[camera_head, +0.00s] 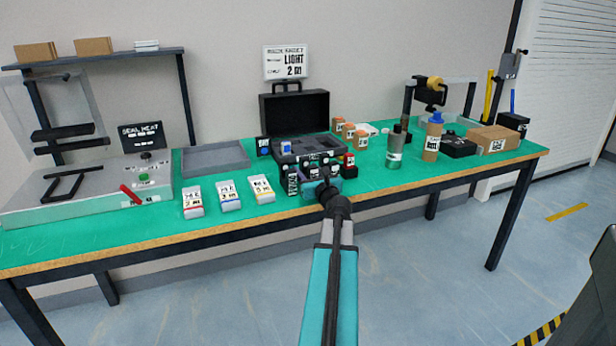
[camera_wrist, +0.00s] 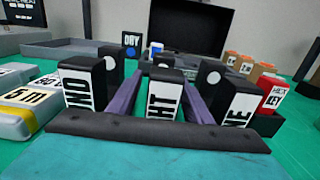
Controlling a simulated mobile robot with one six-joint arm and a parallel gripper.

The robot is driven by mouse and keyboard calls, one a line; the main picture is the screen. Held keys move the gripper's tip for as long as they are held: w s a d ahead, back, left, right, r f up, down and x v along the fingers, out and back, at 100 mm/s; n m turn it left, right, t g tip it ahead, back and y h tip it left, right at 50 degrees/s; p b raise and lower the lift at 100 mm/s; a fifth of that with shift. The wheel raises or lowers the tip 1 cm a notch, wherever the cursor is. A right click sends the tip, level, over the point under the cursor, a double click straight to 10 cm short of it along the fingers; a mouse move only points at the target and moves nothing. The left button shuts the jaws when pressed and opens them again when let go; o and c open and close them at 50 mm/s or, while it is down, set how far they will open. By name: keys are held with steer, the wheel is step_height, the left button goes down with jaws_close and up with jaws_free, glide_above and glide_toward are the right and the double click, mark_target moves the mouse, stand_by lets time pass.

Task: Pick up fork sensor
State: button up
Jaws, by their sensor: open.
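Three dark blocks with white, sideways-lettered labels stand in a row in the wrist view: a left block (camera_wrist: 78,88), a middle block (camera_wrist: 164,90) ending in "HT", and a right block (camera_wrist: 240,98). No label in sight reads "fork"; the middle one may be the fork sensor, matching "LIGHT" on the sign (camera_head: 287,62). My gripper (camera_wrist: 160,82) is open, one finger on each side of the middle block; I cannot tell if they touch it. In the head view my gripper (camera_head: 325,188) is at the table's front edge and partly hides the blocks.
An open black case (camera_head: 295,112) stands behind the blocks. White cartons marked in metres (camera_head: 229,196) lie to the left, with an empty grey tray (camera_head: 215,160) behind.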

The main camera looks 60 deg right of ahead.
steer(key=shift+c, duration=0.4)
jaws_close()
steer(key=shift+r, duration=0.15)
